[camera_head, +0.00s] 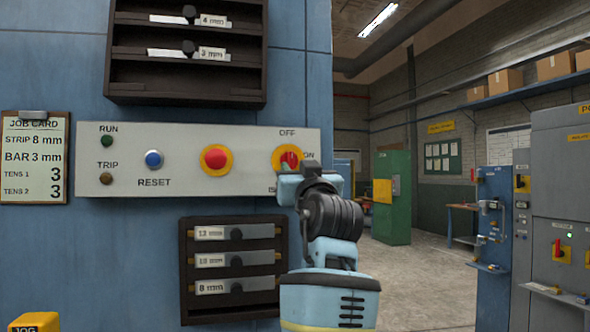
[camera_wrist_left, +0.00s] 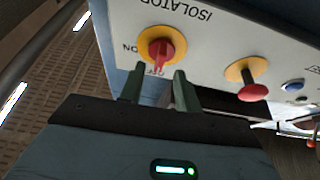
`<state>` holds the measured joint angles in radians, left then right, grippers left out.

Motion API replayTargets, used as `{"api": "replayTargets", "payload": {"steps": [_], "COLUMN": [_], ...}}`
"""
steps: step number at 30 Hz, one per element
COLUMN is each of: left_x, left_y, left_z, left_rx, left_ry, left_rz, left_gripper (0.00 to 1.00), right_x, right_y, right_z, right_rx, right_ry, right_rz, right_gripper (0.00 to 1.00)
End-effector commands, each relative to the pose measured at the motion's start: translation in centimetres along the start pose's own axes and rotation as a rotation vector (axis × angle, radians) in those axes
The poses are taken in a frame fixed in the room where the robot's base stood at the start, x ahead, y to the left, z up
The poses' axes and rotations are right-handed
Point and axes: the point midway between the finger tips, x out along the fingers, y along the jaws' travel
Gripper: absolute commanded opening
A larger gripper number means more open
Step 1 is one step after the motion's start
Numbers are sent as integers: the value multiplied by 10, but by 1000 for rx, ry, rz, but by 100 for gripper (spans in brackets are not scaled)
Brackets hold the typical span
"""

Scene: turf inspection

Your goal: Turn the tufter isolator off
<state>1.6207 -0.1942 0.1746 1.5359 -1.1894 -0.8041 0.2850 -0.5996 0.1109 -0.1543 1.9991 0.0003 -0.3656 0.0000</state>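The isolator (camera_head: 289,157) is a red handle on a yellow disc at the right end of the pale control panel (camera_head: 255,140). OFF is printed above it and ON to its right. In the left wrist view, the isolator handle (camera_wrist_left: 162,50) appears upside down and seems to point toward the OFF label. My left gripper (camera_wrist_left: 158,72) is open, its two dark fingers on either side of the handle's end with a visible gap. In the head view my left wrist (camera_head: 330,212) hides the disc's lower part and some lettering; the fingers are hard to make out. My right gripper is out of view.
A red stop button (camera_head: 215,158) on yellow and a blue reset button (camera_head: 154,159) sit left on the same panel. Dark racks stand above (camera_head: 185,85) and below (camera_head: 184,300). A job card (camera_head: 35,155) hangs left. Open floor lies at right before a grey cabinet (camera_head: 560,200).

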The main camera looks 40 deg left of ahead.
Motion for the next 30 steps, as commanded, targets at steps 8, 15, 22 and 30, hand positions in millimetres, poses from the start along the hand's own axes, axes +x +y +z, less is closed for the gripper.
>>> {"api": "replayTargets", "payload": {"steps": [8,15,22,30], "left_x": [-31,-34,-34,-34], "left_y": [0,0,0,0], "left_z": [2,0,0,0], "left_rx": [0,0,0,0], "left_ry": [-2,-1,-1,-1], "left_rz": [1,-1,-1,0], "left_gripper": [33,33,33,33], "right_x": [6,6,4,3], "right_y": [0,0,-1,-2], "right_z": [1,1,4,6], "right_rx": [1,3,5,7], "right_ry": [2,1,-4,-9], "right_rz": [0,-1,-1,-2], "right_gripper": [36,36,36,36]}}
